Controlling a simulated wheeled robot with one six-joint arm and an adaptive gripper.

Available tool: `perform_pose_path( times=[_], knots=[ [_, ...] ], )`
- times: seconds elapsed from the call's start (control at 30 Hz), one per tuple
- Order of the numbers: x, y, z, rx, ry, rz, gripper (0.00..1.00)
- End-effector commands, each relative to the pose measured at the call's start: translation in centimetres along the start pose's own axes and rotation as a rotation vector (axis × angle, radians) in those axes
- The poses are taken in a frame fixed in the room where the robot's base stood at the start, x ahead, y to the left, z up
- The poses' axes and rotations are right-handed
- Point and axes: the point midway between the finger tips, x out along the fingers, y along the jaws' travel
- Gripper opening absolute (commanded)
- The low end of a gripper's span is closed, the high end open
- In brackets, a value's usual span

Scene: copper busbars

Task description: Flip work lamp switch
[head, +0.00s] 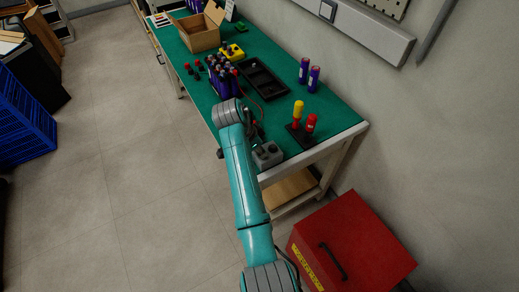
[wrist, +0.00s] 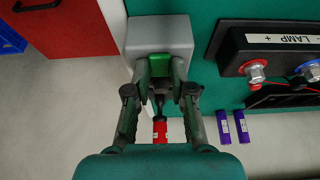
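The grey switch box (wrist: 135,35) is at the top centre of the wrist view, with a green switch (wrist: 181,67) on its near side. In the head view the grey box (head: 267,156) sits at the near end of the green bench. My gripper (wrist: 163,75) has its two fingers at the box, one at each side of the green part, with a gap between them. The fingers hide some of the switch, and I cannot tell whether they touch it. A black block labelled LAMP (wrist: 285,55), with red and blue terminals, lies to the right in the wrist view.
A stand with yellow and red screwdrivers (head: 298,110) is right of my arm. Purple cylinders (head: 314,78), a black tray (head: 262,80) and a cardboard box (head: 200,32) lie farther along the bench. A red cabinet (head: 350,245) stands off the near end.

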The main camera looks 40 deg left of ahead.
Motion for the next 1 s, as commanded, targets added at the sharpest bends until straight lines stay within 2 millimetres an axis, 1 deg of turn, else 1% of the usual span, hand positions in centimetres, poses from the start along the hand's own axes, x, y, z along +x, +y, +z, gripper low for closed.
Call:
perform_pose_path(
  times=[0.17, 0.53, 0.9, 0.93, 0.97, 1.0],
  knots=[
    [0.05, 0.01, -0.15, 0.002, -0.021, 0.001, 0.0],
    [0.27, 0.04, -0.8, 0.002, -0.245, 0.002, 0.0],
    [0.24, 0.03, -0.72, 0.0, -0.269, 0.001, 0.0],
    [0.24, 0.03, -0.72, 0.0, -0.268, 0.001, 0.28],
    [0.24, 0.03, -0.72, 0.0, -0.268, 0.001, 0.35],
    [0.24, 0.03, -0.73, 0.0, -0.268, 0.001, 0.45]
  ],
)
